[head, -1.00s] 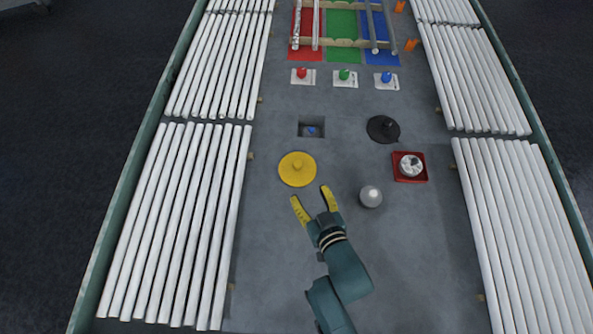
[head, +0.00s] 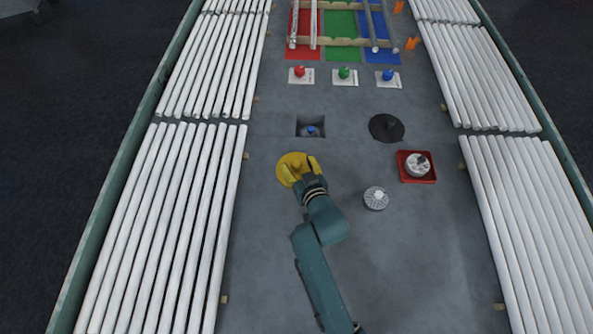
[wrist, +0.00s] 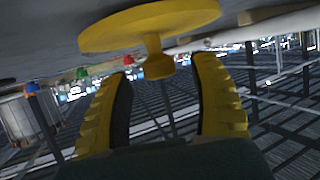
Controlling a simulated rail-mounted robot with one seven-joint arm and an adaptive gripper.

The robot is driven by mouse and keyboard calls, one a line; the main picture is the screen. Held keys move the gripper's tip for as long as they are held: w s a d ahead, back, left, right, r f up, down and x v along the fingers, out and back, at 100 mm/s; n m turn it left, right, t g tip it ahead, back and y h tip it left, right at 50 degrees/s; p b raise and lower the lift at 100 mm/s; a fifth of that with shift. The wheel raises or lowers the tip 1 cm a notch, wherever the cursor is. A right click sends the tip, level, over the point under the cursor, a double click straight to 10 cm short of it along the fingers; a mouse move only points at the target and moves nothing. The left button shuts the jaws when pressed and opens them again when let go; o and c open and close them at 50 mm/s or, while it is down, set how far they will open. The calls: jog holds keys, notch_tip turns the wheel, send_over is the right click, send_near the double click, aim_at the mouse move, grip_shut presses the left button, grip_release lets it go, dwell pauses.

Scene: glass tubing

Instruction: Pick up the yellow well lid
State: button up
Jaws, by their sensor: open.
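The yellow well lid (head: 284,172) is a round disc with a knob, lying on the grey table left of centre. In the wrist view the lid (wrist: 150,27) shows at the top, its stem and knob (wrist: 158,66) pointing toward me. My gripper (head: 301,167) is over the lid in the head view and hides its right part. In the wrist view my yellow fingers (wrist: 165,85) are apart, one on each side below the knob, with a gap to it. The gripper is open and empty.
A square well (head: 311,126) with a blue item inside lies behind the lid. A black disc (head: 386,128), a red tray (head: 417,178) and a grey round object (head: 376,198) are to the right. White tubes (head: 150,230) line the left side. Red, green and blue buttons stand farther back.

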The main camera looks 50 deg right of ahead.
jog(key=shift+x, duration=0.85)
jog(key=shift+a+f, duration=0.1)
jog(key=shift+s, duration=0.1)
grip_shut()
